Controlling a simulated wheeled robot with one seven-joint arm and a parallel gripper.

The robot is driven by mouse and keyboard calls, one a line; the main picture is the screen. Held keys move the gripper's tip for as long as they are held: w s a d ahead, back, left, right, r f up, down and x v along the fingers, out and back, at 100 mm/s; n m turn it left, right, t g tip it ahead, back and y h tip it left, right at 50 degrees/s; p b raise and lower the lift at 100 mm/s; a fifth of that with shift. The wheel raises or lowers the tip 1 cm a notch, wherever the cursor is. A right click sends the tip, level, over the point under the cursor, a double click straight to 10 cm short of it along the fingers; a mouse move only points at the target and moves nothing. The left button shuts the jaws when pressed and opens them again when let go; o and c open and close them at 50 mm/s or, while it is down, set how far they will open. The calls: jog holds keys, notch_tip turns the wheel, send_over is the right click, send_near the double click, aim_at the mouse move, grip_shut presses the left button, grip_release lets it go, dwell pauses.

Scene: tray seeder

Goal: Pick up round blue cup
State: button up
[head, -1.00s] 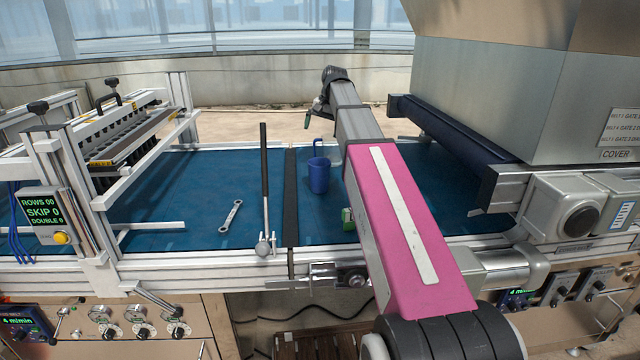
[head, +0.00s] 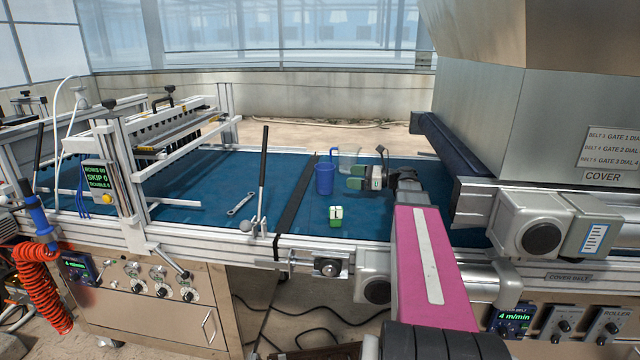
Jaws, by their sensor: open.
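The round blue cup (head: 324,181) stands upright on the blue belt (head: 290,225), just right of the black cross strip. My gripper (head: 356,177) is to the right of the cup, low over the belt, with its green-padded fingers pointing left toward it. The gripper is open and empty. A small gap appears to separate the fingertips from the cup's side. The cup's far side is hidden.
A clear container (head: 348,158) stands just behind the cup and gripper. A small green and white block (head: 336,216) sits in front. A wrench (head: 240,203) and an upright black-handled lever (head: 263,170) are to the left. The large metal hopper (head: 550,120) bounds the right.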

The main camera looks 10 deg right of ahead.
aim_at(325, 165)
jog(key=shift+s+d, duration=0.1)
jog(key=shift+s, duration=0.15)
jog(key=shift+a, duration=0.2)
jog(key=x, duration=0.5)
jog(key=shift+w+a+r, duration=0.1)
jog(key=shift+w+x, duration=0.2)
jog(key=shift+x, duration=2.45)
jog(key=shift+r, duration=0.2)
jog(key=c, duration=1)
jog(key=shift+o, duration=0.2)
jog(key=shift+r, duration=0.15)
jog(key=shift+r, duration=1.35)
jog(key=s+a+r, duration=0.4)
jog(key=a+r, duration=0.4)
jog(key=a, duration=0.2)
jog(key=shift+a, duration=0.25)
